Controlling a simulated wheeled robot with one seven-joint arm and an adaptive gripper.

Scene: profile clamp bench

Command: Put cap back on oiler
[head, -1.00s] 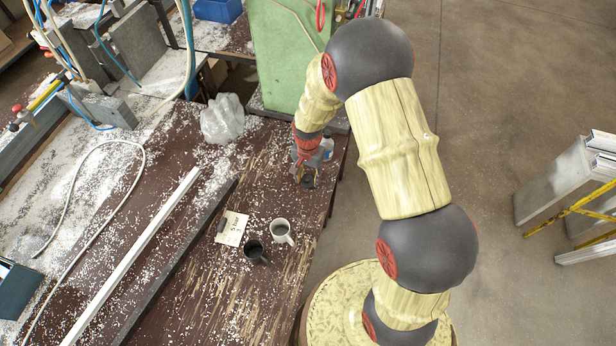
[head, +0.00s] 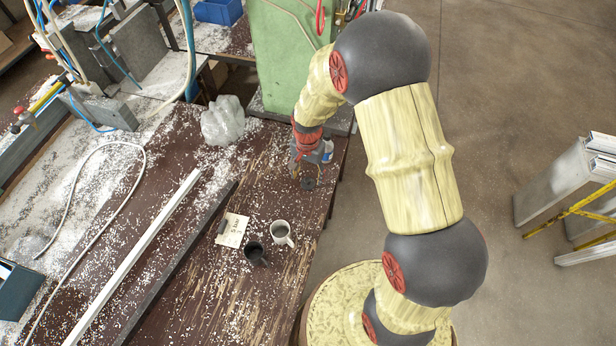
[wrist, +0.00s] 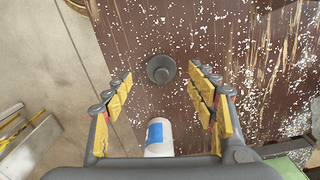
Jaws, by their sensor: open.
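A dark round piece that looks like the cap (wrist: 161,69) stands on the brown bench top, apart from the oiler; in the head view it shows as a small dark disc (head: 308,184). The oiler, a white bottle with a blue label (wrist: 158,138), shows at the bottom middle of the wrist view, partly hidden by my gripper's base. In the head view the oiler (head: 327,151) stands just right of my gripper (head: 298,172). My gripper (wrist: 160,76) is open and empty, its fingers either side of the cap in the wrist view; the height gap is unclear.
A white mug (head: 281,232), a dark mug (head: 254,252) and a paper note (head: 232,229) lie nearer on the bench. A clear plastic bag (head: 223,120) and a green machine column (head: 285,60) stand behind. The bench's right edge is close to the oiler.

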